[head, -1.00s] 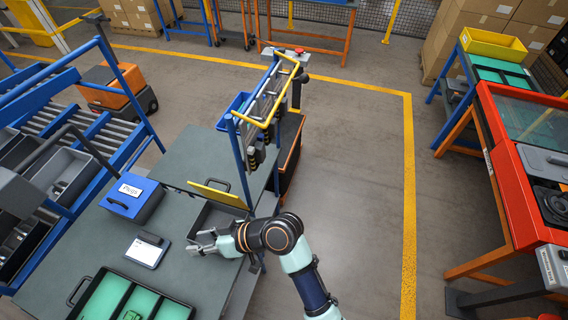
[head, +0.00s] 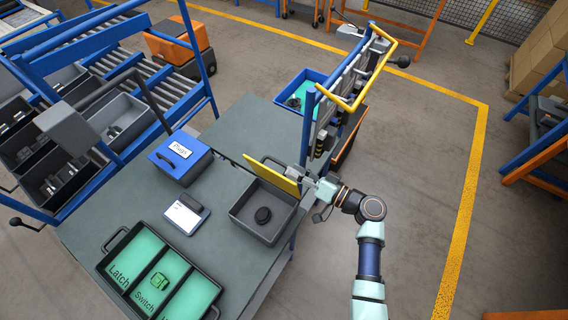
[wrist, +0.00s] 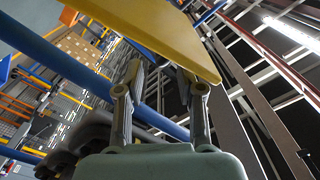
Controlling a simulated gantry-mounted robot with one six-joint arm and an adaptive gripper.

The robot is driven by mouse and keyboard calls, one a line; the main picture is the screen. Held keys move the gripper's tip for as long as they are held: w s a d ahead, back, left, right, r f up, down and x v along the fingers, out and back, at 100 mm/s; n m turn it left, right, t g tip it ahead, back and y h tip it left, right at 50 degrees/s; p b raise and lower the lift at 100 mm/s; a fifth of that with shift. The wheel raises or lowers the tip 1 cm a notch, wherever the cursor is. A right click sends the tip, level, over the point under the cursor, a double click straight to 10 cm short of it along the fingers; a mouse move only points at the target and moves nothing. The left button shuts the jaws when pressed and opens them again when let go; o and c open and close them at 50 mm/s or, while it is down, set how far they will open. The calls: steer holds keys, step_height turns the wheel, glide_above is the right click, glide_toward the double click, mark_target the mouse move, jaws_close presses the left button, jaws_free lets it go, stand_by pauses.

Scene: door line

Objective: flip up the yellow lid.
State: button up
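The yellow lid (head: 272,176) stands raised and tilted along the back edge of a grey open bin (head: 246,226) on the bench. In the wrist view, the lid (wrist: 150,28) fills the top, just beyond the fingertips. My gripper (wrist: 162,80) is open there, its two fingers apart with nothing between them. Whether a fingertip touches the lid I cannot tell.
A rack with a yellow tubular handle (head: 372,88) rises just behind my gripper. A blue "Plugs" box (head: 180,158), a white-screened device (head: 185,214) and a tray of green compartments (head: 115,258) stand left of the bin.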

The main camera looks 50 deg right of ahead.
mark_target(285, 166)
steer(key=w, duration=0.4)
steer(key=shift+a, duration=0.35)
steer(key=c, duration=0.7)
steer(key=shift+f, duration=0.1)
jaws_close()
steer(key=shift+f, duration=0.1)
